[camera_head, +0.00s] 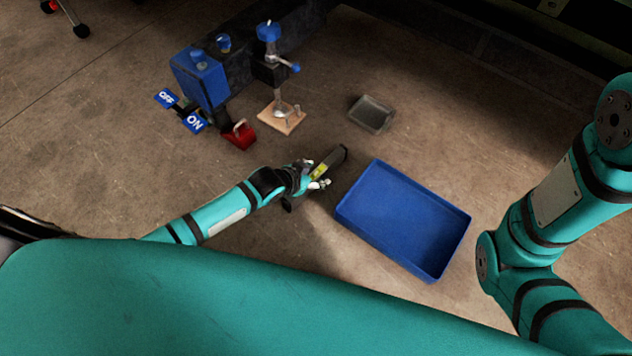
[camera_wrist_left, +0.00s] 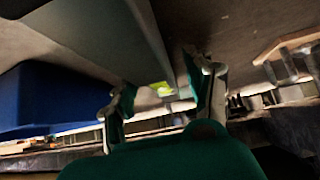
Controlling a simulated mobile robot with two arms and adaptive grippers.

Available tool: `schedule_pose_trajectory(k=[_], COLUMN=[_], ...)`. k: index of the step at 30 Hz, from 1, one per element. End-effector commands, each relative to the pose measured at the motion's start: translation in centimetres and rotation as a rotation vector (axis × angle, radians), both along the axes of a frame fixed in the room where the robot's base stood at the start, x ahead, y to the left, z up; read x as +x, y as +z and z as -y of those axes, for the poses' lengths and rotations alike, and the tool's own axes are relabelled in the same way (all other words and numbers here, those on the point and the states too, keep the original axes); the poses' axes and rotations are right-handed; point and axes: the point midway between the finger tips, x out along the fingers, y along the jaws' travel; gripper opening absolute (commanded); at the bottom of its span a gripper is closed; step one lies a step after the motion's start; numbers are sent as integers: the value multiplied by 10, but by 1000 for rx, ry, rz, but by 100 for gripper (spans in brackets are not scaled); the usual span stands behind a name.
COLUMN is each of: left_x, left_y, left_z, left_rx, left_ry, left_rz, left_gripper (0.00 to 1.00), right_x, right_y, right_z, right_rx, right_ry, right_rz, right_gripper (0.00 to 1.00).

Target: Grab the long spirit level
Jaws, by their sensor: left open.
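The spirit level (camera_head: 335,157) is a dark bar with a yellow-green vial, right at my left gripper (camera_head: 317,177) in the head view. Its far end sticks out beyond the fingers and its near part is hidden by the gripper. In the left wrist view the level (camera_wrist_left: 112,45) runs as a broad grey bar from the upper left, its vial showing between the two fingers of my left gripper (camera_wrist_left: 163,94). The fingers stand apart on either side of it. I cannot tell whether they touch it. My right gripper is out of view.
An empty-looking blue tray (camera_head: 400,215) lies right of the left gripper. A small grey box (camera_head: 371,114) lies behind.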

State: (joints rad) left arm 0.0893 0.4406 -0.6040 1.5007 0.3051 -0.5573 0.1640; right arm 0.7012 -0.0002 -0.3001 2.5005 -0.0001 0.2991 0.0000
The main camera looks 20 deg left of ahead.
Motion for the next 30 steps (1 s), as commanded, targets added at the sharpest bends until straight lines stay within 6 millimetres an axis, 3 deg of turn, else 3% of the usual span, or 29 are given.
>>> schedule_pose_trajectory(k=[2,11,24,30], left_x=[5,7,6,7], left_y=[-8,-7,-7,-6], left_z=[3,3,3,3], left_rx=[1,1,1,0], left_ry=[-1,-1,-1,-1], left_rz=[0,-1,-1,1], left_gripper=[54,54,0,0], right_x=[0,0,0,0], right_y=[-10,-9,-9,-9], right_z=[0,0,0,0], right_rx=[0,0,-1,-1], right_ry=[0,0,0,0], right_rz=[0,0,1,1], right_gripper=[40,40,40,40])
